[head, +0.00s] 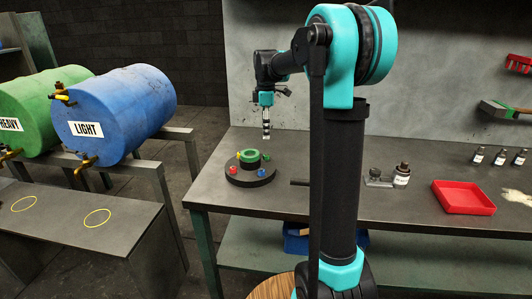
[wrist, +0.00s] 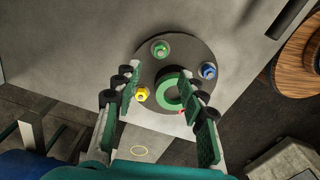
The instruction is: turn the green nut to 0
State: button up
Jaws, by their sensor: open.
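The green nut (wrist: 161,49) sits near the rim of a round dark disc (wrist: 191,50), at the upper left of the disc in the wrist view. In the head view the green nut (head: 266,156) is small, on the far right side of the disc. Its markings are too small to read. A green ring (wrist: 168,92) stands at the disc's middle. My gripper (wrist: 162,88) is open and empty, its fingers spread across the ring's area in the wrist view. In the head view my gripper (head: 266,134) hangs above the disc, apart from it.
A yellow nut (wrist: 142,94), a blue nut (wrist: 208,70) and a red nut (head: 233,169) also sit on the disc. A red tray (head: 465,197) and small bottles (head: 401,176) stand right on the bench. Blue and green barrels (head: 125,112) lie left.

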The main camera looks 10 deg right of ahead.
aim_at(266, 155)
notch_tip(266, 155, down, 10)
dwell(0.4)
jog(key=shift+c, duration=0.6)
grip_shut()
